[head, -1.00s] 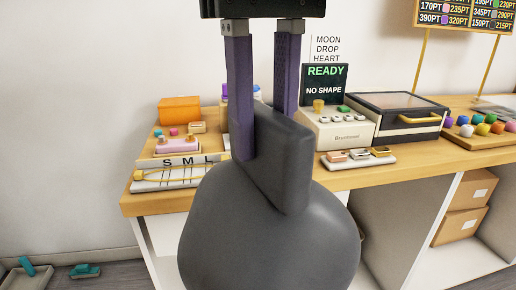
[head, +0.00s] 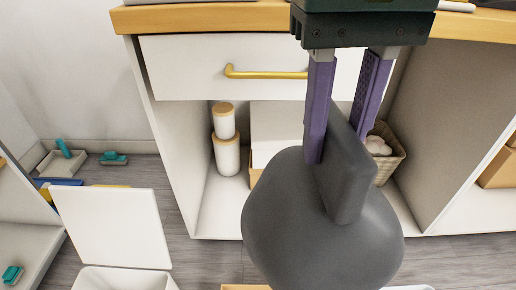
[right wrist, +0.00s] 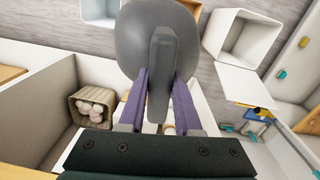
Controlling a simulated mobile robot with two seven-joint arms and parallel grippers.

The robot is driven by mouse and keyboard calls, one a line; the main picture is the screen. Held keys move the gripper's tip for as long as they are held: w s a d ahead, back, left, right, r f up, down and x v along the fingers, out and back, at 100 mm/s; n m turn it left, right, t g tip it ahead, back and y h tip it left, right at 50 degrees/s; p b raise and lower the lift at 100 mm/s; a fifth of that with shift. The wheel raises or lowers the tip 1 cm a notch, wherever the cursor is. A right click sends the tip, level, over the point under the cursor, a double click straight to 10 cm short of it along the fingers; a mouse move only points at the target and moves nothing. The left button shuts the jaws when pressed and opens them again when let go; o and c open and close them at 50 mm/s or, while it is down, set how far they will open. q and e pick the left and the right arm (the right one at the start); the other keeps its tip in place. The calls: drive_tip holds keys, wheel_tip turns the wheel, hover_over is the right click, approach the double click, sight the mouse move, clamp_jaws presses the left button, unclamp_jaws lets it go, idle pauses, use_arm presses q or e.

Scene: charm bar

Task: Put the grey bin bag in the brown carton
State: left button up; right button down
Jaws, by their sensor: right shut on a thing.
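The grey bin bag (head: 320,235) is a rounded dark sack with a flat upright tab on top. My right gripper (head: 340,140) is shut on that tab, and the bag hangs below it in front of the counter. The right wrist view shows the bag (right wrist: 150,40) between the purple fingers (right wrist: 158,95). A tan edge (head: 245,287), likely of the brown carton, shows at the bottom of the head view. The bag hides most of it; a brown patch (right wrist: 192,6) also shows beside the bag in the right wrist view. My left gripper is not in view.
A white bin (head: 125,279) with its lid (head: 110,228) raised stands on the floor at left. Another white rim (head: 408,288) shows at the bottom right. The counter has a gold-handled drawer (head: 190,65) above shelves holding canisters (head: 226,140) and a basket (head: 390,155).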

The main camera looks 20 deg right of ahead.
drive_tip(key=s+a+f+b, duration=0.2)
drive_tip(key=f+b, duration=1.8)
drive_tip(key=f, duration=0.9)
drive_tip(key=s+a+f+m+b, duration=0.1)
drive_tip(key=s+a+f+b, duration=0.1)
drive_tip(key=f+b, duration=1.8)
drive_tip(key=shift+a+f+b, duration=0.35)
drive_tip(key=shift+a+f, duration=0.05)
drive_tip(key=shift+f, duration=4.45)
drive_tip(key=shift+w, duration=0.1)
drive_tip(key=shift+f, duration=0.15)
drive_tip(key=c, duration=0.6)
unclamp_jaws()
drive_tip(key=shift+d, duration=0.1)
wheel_tip(320, 180, up, 12)
drive_tip(key=p, duration=0.8)
drive_tip(key=shift+p, duration=0.35)
